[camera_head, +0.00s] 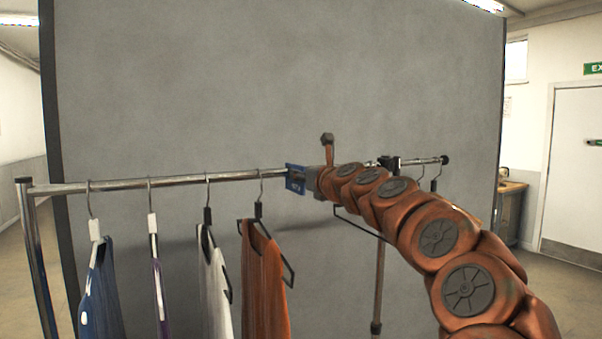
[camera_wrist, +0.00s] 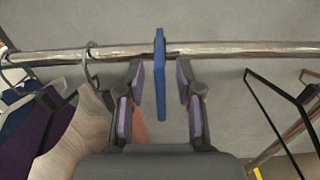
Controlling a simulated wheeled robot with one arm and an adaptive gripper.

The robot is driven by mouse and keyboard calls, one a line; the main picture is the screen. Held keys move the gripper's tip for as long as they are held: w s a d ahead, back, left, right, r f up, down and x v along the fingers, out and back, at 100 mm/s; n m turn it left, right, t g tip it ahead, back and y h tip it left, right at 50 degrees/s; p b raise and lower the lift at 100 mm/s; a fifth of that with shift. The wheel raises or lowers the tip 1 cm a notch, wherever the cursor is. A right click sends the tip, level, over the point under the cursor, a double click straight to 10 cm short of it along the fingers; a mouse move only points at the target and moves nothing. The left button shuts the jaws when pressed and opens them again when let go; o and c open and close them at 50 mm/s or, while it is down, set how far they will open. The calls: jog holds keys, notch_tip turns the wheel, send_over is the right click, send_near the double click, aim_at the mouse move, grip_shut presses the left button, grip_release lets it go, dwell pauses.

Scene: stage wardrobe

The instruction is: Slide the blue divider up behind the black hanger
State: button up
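The blue divider (camera_head: 293,179) hangs on the clothes rail, right of the orange garment in the head view. In the wrist view the divider (camera_wrist: 161,82) stands upright between my two fingers, with a gap on each side. My gripper (camera_wrist: 160,84) is open around it and does not visibly touch it; in the head view my gripper (camera_head: 314,181) is partly hidden. A black hanger (camera_head: 258,211) with an orange garment (camera_head: 263,275) hangs left of the divider. An empty black hanger (camera_head: 362,222) hangs to the right, partly behind my arm; it also shows in the wrist view (camera_wrist: 273,112).
The metal rail (camera_head: 140,184) runs across the view. Blue (camera_head: 98,295), purple and white garments (camera_head: 214,280) hang further left. Another black hanger (camera_wrist: 312,79) is at the right edge of the wrist view. A grey panel (camera_head: 270,80) stands behind the rail.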

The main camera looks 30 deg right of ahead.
jog(key=shift+w, duration=0.4)
grip_shut()
dwell(0.5)
